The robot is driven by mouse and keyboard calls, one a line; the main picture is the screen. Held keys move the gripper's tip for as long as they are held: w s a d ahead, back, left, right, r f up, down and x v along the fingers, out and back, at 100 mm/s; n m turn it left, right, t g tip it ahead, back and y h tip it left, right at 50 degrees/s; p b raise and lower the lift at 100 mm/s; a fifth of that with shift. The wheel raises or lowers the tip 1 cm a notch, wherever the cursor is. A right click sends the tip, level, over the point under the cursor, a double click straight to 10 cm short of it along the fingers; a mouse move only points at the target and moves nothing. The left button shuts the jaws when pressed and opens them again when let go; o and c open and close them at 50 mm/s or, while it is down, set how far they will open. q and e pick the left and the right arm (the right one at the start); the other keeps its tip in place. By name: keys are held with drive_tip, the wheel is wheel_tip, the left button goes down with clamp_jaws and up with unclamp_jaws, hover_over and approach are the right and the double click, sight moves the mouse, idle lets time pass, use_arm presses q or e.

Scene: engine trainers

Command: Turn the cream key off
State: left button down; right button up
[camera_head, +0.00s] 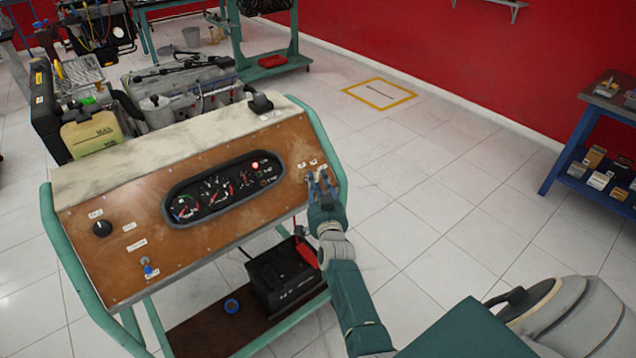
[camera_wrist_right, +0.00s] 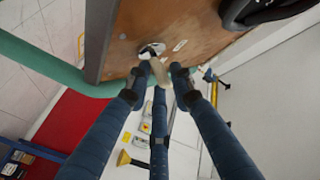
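The cream key (camera_wrist_right: 159,73) shows in the right wrist view, in a round silver switch (camera_wrist_right: 152,49) on the brown panel. My right gripper (camera_head: 318,181) is at the right end of the panel in the head view. Its dark blue fingers reach toward the panel, and in the right wrist view the gripper (camera_wrist_right: 161,75) has its fingertips on both sides of the key. The fingertips stand apart; firm contact with the key is not clear. In the head view the fingers hide the key. My left gripper is not in view.
The panel (camera_head: 130,205) carries a gauge cluster (camera_head: 220,188), a black knob (camera_head: 102,229) and small labels. A green tube frame (camera_head: 327,147) runs close beside my right gripper. A black battery (camera_head: 285,275) sits below. The floor to the right is clear up to a blue shelf (camera_head: 567,150).

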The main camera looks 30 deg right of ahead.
clamp_jaws()
drive_tip(key=shift+s+d+f+n+t+y+b, duration=0.1)
drive_tip(key=shift+d+f+n+t+y+b, duration=0.1)
drive_tip(key=shift+n+t+y+b, duration=0.45)
drive_tip(key=n+y+b, duration=0.2)
drive_tip(key=n+t+y+b, duration=0.1)
drive_tip(key=n+b, duration=0.2)
drive_tip(key=shift+d+f+n+y, duration=0.1)
drive_tip(key=shift+n+y, duration=0.15)
drive_tip(key=shift+y, duration=0.1)
use_arm(q)
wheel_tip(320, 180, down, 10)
drive_tip(key=b, duration=0.3)
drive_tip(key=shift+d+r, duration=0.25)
use_arm(e)
drive_tip(key=shift+d+r+n+t+y, duration=0.1)
drive_tip(key=shift+n+t+y, duration=0.1)
drive_tip(key=shift+n+y, duration=0.95)
drive_tip(key=shift+r+n+t+y, duration=0.1)
drive_tip(key=shift+n+t+y, duration=0.05)
drive_tip(key=shift+n+y, duration=0.95)
drive_tip(key=shift+n, duration=0.25)
drive_tip(key=shift+r, duration=0.1)
unclamp_jaws()
